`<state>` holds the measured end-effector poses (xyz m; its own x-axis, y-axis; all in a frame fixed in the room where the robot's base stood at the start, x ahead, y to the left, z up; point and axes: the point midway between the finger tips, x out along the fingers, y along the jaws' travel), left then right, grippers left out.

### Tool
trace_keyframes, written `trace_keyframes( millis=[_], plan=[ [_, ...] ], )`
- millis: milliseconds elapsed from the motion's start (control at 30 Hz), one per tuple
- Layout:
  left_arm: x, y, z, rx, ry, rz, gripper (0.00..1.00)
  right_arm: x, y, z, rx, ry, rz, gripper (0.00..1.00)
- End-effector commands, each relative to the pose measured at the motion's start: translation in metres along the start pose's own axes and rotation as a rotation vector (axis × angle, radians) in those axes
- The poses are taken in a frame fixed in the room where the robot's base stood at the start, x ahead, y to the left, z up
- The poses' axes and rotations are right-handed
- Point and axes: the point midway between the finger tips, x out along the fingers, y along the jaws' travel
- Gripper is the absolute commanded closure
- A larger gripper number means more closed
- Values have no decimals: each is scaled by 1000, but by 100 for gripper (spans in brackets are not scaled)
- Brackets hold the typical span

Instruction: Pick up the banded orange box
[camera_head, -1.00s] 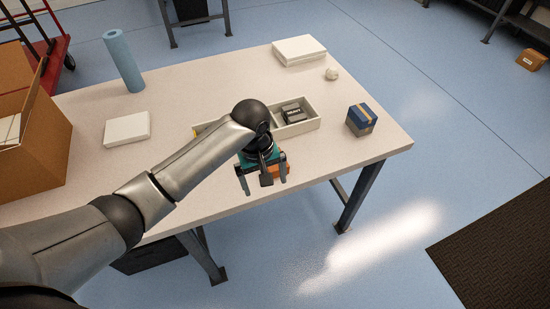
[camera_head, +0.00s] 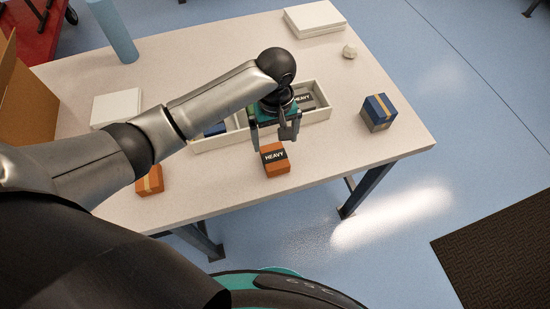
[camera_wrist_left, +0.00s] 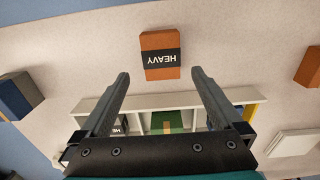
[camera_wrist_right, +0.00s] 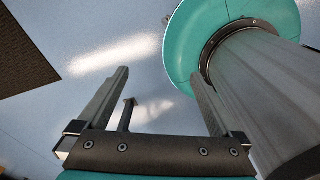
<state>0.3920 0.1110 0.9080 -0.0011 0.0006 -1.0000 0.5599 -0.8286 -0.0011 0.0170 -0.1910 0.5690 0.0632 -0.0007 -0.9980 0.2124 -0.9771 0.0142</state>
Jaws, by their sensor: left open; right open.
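An orange box with a tan band (camera_head: 149,180) sits on the table near its front edge, left of centre, partly hidden by my left arm. In the left wrist view an orange box (camera_wrist_left: 310,66), cut by the right edge, appears to be it, with no band showing. A second orange box (camera_head: 276,160) has a black HEAVY label; it also shows in the left wrist view (camera_wrist_left: 160,55). My left gripper (camera_head: 276,141) is open and empty, pointing down between the tray and the HEAVY box. My right gripper (camera_wrist_right: 160,73) is open and empty, over the floor.
A divided tray (camera_head: 222,143) holds a grey HEAVY box (camera_head: 304,98), a green box (camera_wrist_left: 166,121) and a blue one. A banded blue box (camera_head: 379,113) stands at right. White boxes (camera_head: 314,20), a blue cylinder (camera_head: 112,30) and a cardboard carton (camera_head: 25,115) are around.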

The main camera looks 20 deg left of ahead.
Motion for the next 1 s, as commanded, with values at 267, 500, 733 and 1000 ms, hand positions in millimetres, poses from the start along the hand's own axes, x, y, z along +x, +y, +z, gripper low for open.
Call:
trace_keyframes(
  millis=[267,500,733,1000],
  plan=[
    [32,0,0,1,1,1,0,10,2,-16,-1,27,3,0],
    [62,-4,3,0,0,-1,0,20,2,-22,-2,39,3,0],
    [84,-4,3,1,2,1,0,26,2,-20,-2,37,3,0],
    [84,-3,3,1,2,2,5,26,1,-17,-2,31,2,0]
  ],
)
